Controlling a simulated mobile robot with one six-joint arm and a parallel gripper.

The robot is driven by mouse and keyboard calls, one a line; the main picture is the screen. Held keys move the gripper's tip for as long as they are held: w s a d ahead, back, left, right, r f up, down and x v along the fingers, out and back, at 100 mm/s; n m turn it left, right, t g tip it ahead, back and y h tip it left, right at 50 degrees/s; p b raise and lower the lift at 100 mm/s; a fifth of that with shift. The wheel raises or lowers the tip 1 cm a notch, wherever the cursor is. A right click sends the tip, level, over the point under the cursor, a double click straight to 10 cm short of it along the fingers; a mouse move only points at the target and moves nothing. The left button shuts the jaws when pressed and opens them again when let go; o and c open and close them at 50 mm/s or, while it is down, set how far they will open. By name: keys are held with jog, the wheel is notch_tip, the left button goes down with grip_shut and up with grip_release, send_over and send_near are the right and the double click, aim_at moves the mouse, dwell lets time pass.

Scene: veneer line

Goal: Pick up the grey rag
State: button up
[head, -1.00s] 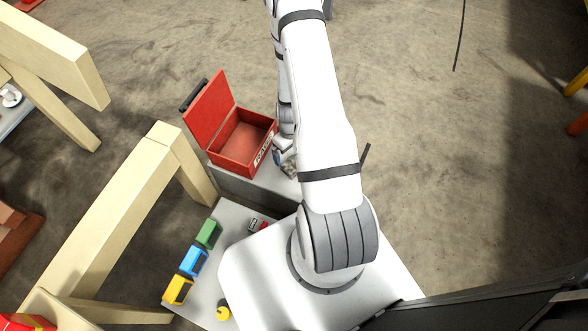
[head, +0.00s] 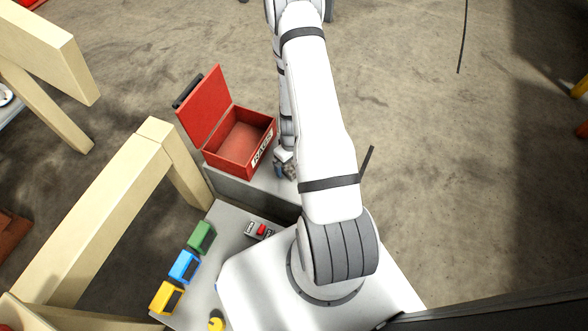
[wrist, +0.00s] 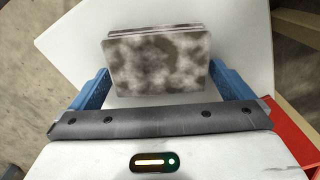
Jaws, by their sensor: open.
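The grey rag (wrist: 158,62) is a folded, mottled grey and brown stack on a pale flat surface (wrist: 235,30) in the wrist view. My gripper (wrist: 160,82) is open, with one blue finger to the left of the rag and one to the right. In the head view my gripper (head: 284,162) is small and partly hidden behind my arm, beside the red box, and the rag there is hard to make out.
Green (head: 201,236), blue (head: 184,266) and yellow (head: 166,297) bins sit on a grey surface nearer. A pale wooden frame (head: 95,220) stands at the left.

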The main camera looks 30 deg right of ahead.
jog(key=shift+r, duration=0.1)
jog(key=shift+c, duration=0.2)
jog(key=c, duration=1)
jog(key=shift+o, duration=0.2)
notch_tip(320, 180, up, 10)
jog(key=p, duration=1)
